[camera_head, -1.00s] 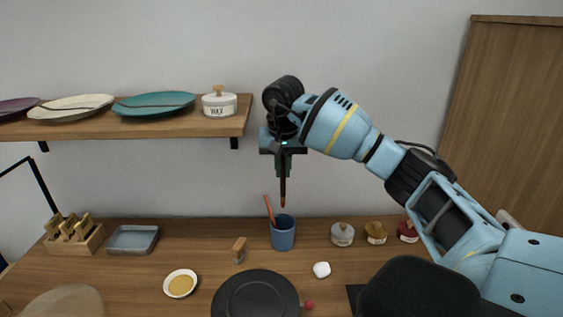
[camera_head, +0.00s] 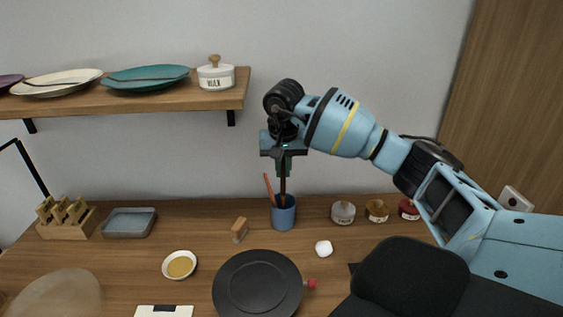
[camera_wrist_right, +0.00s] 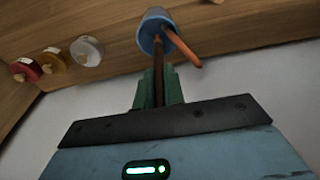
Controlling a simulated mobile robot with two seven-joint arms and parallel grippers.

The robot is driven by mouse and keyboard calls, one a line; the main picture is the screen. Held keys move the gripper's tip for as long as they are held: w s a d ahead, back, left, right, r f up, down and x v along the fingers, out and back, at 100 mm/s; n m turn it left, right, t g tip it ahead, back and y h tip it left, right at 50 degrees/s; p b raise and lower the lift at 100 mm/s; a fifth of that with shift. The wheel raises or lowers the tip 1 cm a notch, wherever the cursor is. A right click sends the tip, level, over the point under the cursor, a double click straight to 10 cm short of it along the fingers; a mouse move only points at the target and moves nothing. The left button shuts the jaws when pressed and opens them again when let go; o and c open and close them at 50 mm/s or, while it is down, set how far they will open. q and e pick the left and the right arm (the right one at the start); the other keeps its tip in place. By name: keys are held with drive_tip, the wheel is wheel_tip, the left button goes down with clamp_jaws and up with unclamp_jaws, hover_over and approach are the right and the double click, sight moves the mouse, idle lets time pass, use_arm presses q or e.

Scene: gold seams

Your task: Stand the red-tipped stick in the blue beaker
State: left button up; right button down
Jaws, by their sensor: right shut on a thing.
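My right gripper (camera_head: 283,173) is above the blue beaker (camera_head: 284,217) and shut on a dark thin stick (camera_head: 283,186). The stick points down, nearly upright, and its lower end is inside the beaker's mouth, so its tip is hidden. In the right wrist view the stick (camera_wrist_right: 158,62) runs from the green fingers of the gripper (camera_wrist_right: 158,88) into the beaker (camera_wrist_right: 153,22). An orange-red stick (camera_head: 268,187) leans in the same beaker; it also shows in the right wrist view (camera_wrist_right: 184,48). I cannot tell whether the held stick touches the bottom. My left gripper is out of view.
Several small lidded jars (camera_head: 343,212) stand right of the beaker. A wooden block (camera_head: 239,229), a dish (camera_head: 179,265), a dark round plate (camera_head: 257,285) and a white lump (camera_head: 324,248) lie nearer. A shelf (camera_head: 190,103) with plates is at upper left.

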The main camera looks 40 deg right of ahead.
drive_tip(key=shift+f+b, duration=0.4)
drive_tip(key=shift+f, duration=1.25)
drive_tip(key=c, duration=1.4)
unclamp_jaws()
drive_tip(key=shift+s+a+r, duration=0.15)
drive_tip(key=shift+r, duration=1.15)
drive_tip(key=shift+s+a+r, duration=0.1)
drive_tip(key=shift+s+r, duration=0.05)
drive_tip(key=shift+r, duration=1.15)
drive_tip(key=shift+s+a+r, duration=0.15)
drive_tip(key=shift+r, duration=1.15)
